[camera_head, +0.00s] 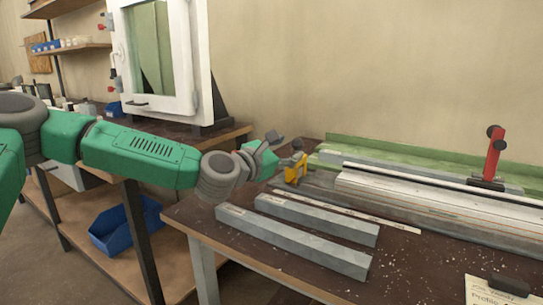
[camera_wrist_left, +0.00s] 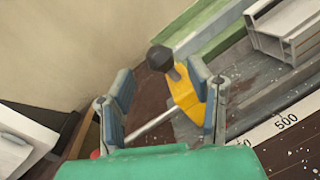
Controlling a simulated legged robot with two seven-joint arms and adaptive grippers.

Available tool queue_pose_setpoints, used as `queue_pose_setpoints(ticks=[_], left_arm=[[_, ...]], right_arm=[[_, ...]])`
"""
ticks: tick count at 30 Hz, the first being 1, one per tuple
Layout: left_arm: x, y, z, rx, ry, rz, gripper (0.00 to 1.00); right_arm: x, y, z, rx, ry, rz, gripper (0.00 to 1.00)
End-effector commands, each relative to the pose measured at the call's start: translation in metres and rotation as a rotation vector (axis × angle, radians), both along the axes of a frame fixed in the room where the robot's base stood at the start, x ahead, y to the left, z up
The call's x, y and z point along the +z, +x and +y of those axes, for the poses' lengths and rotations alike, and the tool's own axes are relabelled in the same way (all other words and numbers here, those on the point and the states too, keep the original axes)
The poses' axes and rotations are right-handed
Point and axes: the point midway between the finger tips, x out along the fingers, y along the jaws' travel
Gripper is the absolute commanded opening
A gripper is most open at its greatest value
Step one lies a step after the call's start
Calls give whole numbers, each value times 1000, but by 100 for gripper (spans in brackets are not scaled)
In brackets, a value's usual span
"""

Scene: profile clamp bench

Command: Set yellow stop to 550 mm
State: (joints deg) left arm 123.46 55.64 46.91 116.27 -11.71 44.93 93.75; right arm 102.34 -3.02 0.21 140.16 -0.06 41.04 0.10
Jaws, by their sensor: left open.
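The yellow stop (camera_head: 296,169) with a dark knob stands at the left end of the bench fixture. In the left wrist view the yellow stop (camera_wrist_left: 184,92) and its dark knob (camera_wrist_left: 160,58) show between the spread fingers. My left gripper (camera_head: 278,144) is open, close to the stop; its fingers (camera_wrist_left: 163,88) lie either side of it, and contact cannot be told. A white scale strip (camera_wrist_left: 286,122) shows a 500 mark; the stop's exact reading cannot be told. My right gripper is out of view.
A red clamp (camera_head: 493,155) stands upright on the fixture at right. Two grey bars (camera_head: 295,240) lie on the brown bench in front. A white profile (camera_wrist_left: 280,30) lies beyond the stop. A white-framed window (camera_head: 160,60) stands behind my left arm.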

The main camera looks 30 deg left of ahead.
Motion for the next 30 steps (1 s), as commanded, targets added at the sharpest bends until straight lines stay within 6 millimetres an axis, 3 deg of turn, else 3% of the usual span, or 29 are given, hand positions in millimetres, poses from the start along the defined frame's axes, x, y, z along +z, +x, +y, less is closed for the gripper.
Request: queue_pose_setpoints(ticks=[6, 12, 30], left_arm=[[0, -46, 11, 1, -5, -1, 47], [-1, -69, 15, 1, -2, -1, 47], [-1, -74, 16, 2, -1, -1, 47]], right_arm=[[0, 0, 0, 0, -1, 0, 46], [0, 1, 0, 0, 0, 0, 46], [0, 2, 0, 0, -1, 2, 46]])
